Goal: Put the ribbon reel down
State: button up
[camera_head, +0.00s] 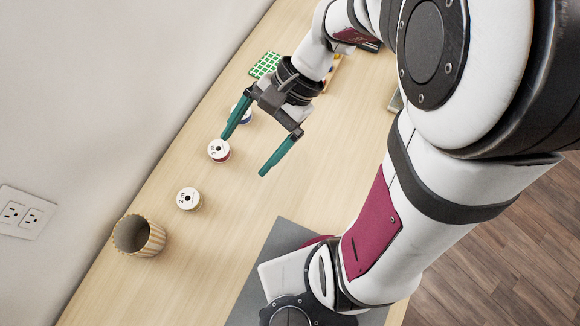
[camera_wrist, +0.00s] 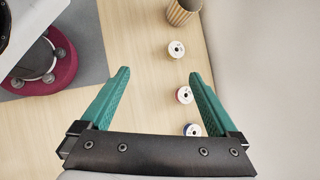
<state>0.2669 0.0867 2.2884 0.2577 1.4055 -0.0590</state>
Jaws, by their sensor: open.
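Three reels stand in a spaced row on the wooden table. One has a white top and a pale rim (camera_head: 188,198), one a white top and a dark red rim (camera_head: 218,151), and one a blue-purple rim (camera_head: 244,117), partly hidden by a finger. In the wrist view the pale reel (camera_wrist: 176,49), the red reel (camera_wrist: 184,95) and the blue reel (camera_wrist: 192,129) line up near the right finger. I cannot tell which one the task means. My gripper (camera_head: 244,155) is open, with nothing between its teal fingers; the wrist view (camera_wrist: 160,74) shows bare table between them.
A green checked item (camera_head: 264,64) lies at the far end, with other items partly hidden behind my arm. A grey mat (camera_head: 262,264) lies under my base. The table's middle is clear.

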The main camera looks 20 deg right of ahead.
jog(key=s+d+r+n+t+h, duration=0.1)
jog(key=s+d+n+h, duration=0.2)
jog(key=s, duration=0.8)
jog(key=n+h, duration=0.2)
jog(key=shift+d+r+n+h, duration=0.2)
jog(key=shift+r+n+h, duration=0.2)
jog(key=shift+w, duration=0.1)
dwell(0.4)
jog(key=shift+o, duration=0.4)
jog(key=w+d+r+m+t+h, duration=0.1)
jog(key=w+d, duration=0.3)
jog(key=w, duration=0.4)
jog(key=w+d+r+m+t+h, duration=0.1)
jog(key=w+d+r, duration=0.3)
jog(key=w, duration=0.4)
jog(key=w+d+r+m+t+h, duration=0.1)
jog(key=w+d+r+h, duration=0.2)
jog(key=w, duration=0.6)
jog(key=shift+d+t, duration=0.3)
jog(key=shift+d, duration=0.15)
jog(key=x, duration=1)
jog(key=shift+w, duration=0.2)
jog(key=shift+d+r, duration=0.1)
